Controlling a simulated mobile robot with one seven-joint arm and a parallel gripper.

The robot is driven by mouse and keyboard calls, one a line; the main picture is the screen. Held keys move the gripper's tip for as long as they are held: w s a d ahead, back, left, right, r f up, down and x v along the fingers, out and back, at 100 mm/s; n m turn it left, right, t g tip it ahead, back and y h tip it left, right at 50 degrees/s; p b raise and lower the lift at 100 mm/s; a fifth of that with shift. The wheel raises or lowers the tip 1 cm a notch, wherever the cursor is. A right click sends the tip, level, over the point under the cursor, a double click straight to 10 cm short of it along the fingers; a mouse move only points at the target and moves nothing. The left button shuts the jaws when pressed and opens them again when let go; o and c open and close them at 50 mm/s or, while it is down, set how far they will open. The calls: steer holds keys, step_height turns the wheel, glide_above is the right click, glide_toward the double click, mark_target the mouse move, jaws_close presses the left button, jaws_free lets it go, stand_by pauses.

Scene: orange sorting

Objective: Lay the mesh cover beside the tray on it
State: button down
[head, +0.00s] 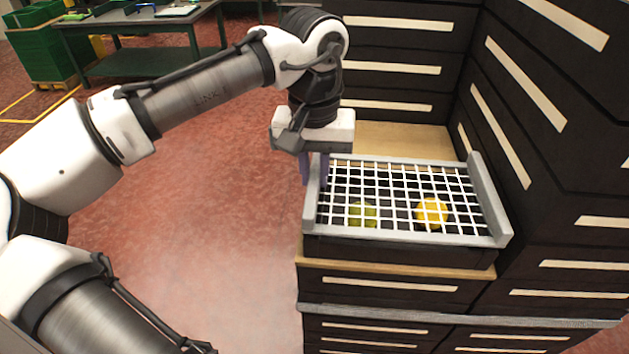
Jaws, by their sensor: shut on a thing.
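The mesh cover (398,234) has a white grid in a grey frame with raised bars at its left and right ends. It lies over the dark tray (400,252) on the wooden cabinet top. I cannot tell whether it rests fully on the tray or hangs slightly above it. Through the grid I see a yellow-orange fruit (432,212) and a duller greenish one (362,214). My gripper (314,180) points down at the cover's left end and is shut on its left bar. The bar partly hides the fingertips.
Dark drawer cabinets (540,110) stand close behind and to the right of the tray. A bare wooden strip (400,140) shows behind the cover. Red floor (200,220) lies open to the left. A green workbench (140,55) and green crates (40,50) stand far back left.

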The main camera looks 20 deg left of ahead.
steer(key=shift+f, duration=0.1)
steer(key=shift+f, duration=0.3)
steer(key=c, duration=1.4)
jaws_free()
steer(key=shift+o, duration=0.2)
steer(key=shift+r, duration=0.1)
step_height(320, 180, up, 13)
steer(key=shift+f+p, duration=0.2)
steer(key=shift+p, duration=0.15)
